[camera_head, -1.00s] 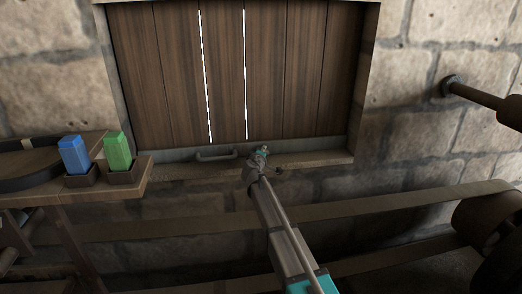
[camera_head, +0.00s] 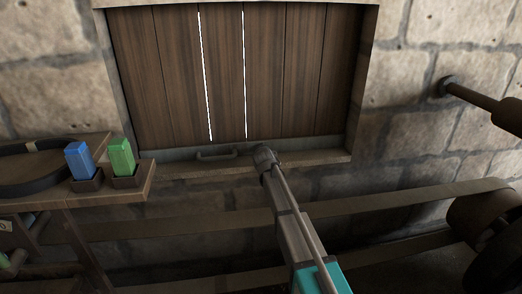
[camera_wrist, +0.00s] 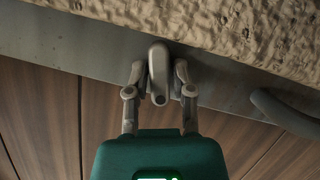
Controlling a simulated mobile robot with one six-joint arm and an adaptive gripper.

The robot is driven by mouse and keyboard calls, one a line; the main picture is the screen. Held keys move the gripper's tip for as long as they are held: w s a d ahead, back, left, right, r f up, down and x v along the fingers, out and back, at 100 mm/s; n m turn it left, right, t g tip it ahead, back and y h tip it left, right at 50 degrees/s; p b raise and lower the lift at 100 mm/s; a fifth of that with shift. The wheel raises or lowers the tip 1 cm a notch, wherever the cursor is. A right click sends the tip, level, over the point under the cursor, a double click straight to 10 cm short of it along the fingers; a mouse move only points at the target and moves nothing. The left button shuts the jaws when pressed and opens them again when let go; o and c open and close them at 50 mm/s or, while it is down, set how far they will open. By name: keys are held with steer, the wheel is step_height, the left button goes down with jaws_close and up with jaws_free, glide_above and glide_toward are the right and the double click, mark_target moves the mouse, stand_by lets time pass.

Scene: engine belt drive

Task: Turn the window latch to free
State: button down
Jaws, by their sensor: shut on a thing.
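The window (camera_head: 180,75) is closed by dark wooden boards, with a grey metal strip along the bottom. A small grey latch lever (camera_wrist: 158,72) sits on that strip and shows in the wrist view between the two fingers of my gripper (camera_wrist: 159,78). The fingers are closed in on both sides of the lever. In the head view my gripper (camera_head: 264,156) is at the window's bottom edge, right of a grey handle (camera_head: 217,155); the arm hides the latch there. The handle also shows at the right of the wrist view (camera_wrist: 285,112).
A wooden shelf (camera_head: 138,190) at the left bears a blue block (camera_head: 78,160) and a green block (camera_head: 121,156) in small holders. A wide belt (camera_head: 380,207) runs below the window to a dark drum (camera_head: 488,220) at the right. A rod (camera_head: 480,97) sticks out of the stone wall.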

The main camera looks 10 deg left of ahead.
steer(key=shift+s+d+m+g+y, duration=0.1)
steer(key=shift+m+g+y, duration=0.2)
steer(key=shift+m+y, duration=0.55)
steer(key=shift+m, duration=0.45)
steer(key=c, duration=0.9)
jaws_free()
steer(key=shift+f, duration=0.1)
steer(key=shift+o, duration=0.2)
steer(key=shift+r+p, duration=0.2)
steer(key=shift+p, duration=0.15)
